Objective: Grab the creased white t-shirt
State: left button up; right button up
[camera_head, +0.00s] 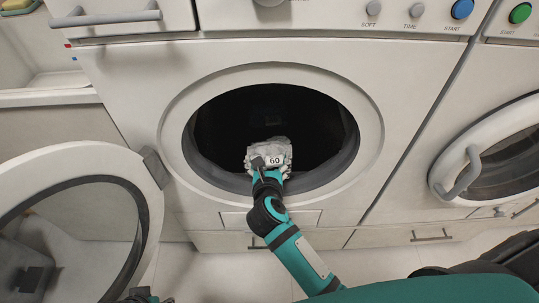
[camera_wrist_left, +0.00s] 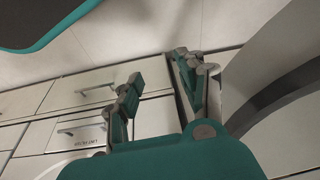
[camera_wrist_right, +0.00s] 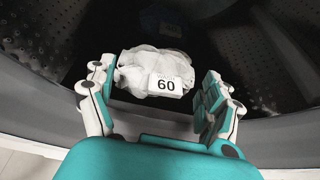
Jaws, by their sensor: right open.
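The creased white t-shirt (camera_head: 277,147) lies bunched up inside the open washing machine drum, near the door opening. A tag reading "60" is on it. In the right wrist view, the t-shirt (camera_wrist_right: 140,66) sits between the spread fingers. My right gripper (camera_wrist_right: 158,78) is open; the left finger is close to the shirt's left side, and a gap shows at the right finger. I cannot tell whether the left finger touches it. In the head view, my right gripper (camera_head: 268,172) reaches through the opening. My left gripper (camera_wrist_left: 157,82) is open and empty, near drawer fronts.
The round opening's rim (camera_head: 215,178) surrounds my right arm. The washer's open door (camera_head: 75,160) hangs at the left. A second washer door (camera_head: 495,155) is at the right. A dim bluish patch (camera_wrist_right: 165,22) shows deeper in the drum. Drawers (camera_head: 430,235) run along the bottom.

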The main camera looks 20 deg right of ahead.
aim_at(270, 145)
jog(key=x, duration=0.3)
jog(key=shift+w+d+f, duration=0.15)
jog(key=shift+w, duration=0.1)
jog(key=b+x, duration=0.2)
jog(key=x, duration=0.2)
jog(key=shift+w+d+f, duration=0.1)
jog(key=shift+d, duration=0.2)
jog(key=shift+w, duration=0.2)
jog(key=c, duration=1.2)
jog(key=shift+c, duration=0.8)
pick_arm(q)
jog(key=v, duration=0.4)
jog(key=shift+s+a+r, duration=0.1)
jog(key=shift+r, duration=0.1)
